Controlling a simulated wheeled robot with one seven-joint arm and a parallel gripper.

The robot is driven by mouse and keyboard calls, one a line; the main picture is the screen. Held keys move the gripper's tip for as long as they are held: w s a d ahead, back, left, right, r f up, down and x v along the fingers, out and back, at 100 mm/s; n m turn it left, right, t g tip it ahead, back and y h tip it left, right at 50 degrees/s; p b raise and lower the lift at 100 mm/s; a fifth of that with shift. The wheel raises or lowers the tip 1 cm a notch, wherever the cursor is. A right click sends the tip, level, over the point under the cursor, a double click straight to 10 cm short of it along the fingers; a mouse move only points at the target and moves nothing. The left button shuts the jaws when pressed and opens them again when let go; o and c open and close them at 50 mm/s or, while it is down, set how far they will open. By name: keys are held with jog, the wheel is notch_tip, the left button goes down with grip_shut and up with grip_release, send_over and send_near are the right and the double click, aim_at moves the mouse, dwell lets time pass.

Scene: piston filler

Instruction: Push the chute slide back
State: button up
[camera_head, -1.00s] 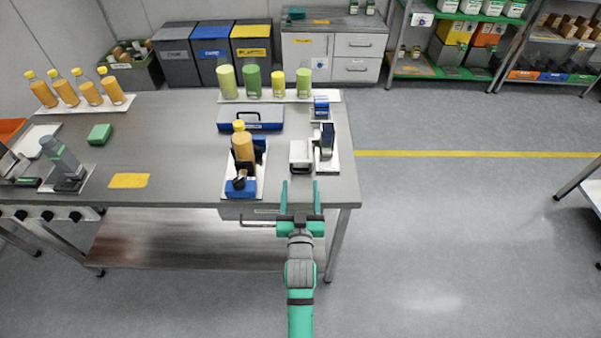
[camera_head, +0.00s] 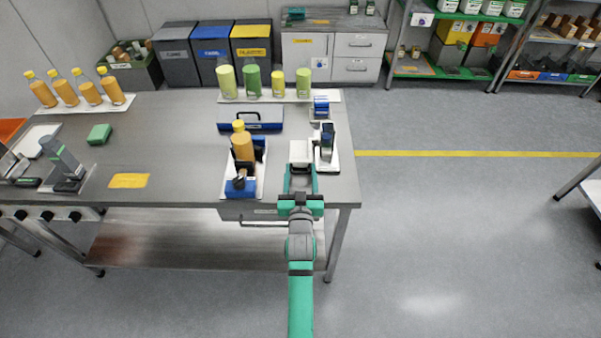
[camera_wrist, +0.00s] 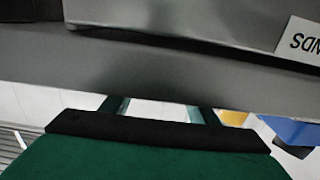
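A pale box-like piece (camera_head: 303,150), which looks like the chute slide, sits near the table's right front corner, left of a white-based device with a dark upright part (camera_head: 327,142). My gripper (camera_head: 300,168) reaches over the front edge of the table. Its two green fingers are apart, with their tips at the near side of the pale piece; I cannot tell if they touch it. The wrist view shows the fingers (camera_wrist: 160,106) spread, with nothing seen held between them.
Left of my gripper, an orange bottle (camera_head: 242,145) stands in a holder with a blue block (camera_head: 241,187) in front. A blue case (camera_head: 250,119) lies behind. In the wrist view a grey surface with a white label (camera_wrist: 303,42) fills the top. Floor to the right is clear.

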aim_at(300, 166)
jog(key=shift+a, duration=0.15)
jog(key=shift+c, duration=1.1)
jog(key=shift+w, duration=1.75)
jog(key=shift+s+a, duration=0.1)
jog(key=o, duration=1.2)
jog(key=shift+s, duration=0.1)
jog(key=shift+s, duration=0.55)
jog(key=s, duration=0.9)
jog(key=shift+s, duration=0.25)
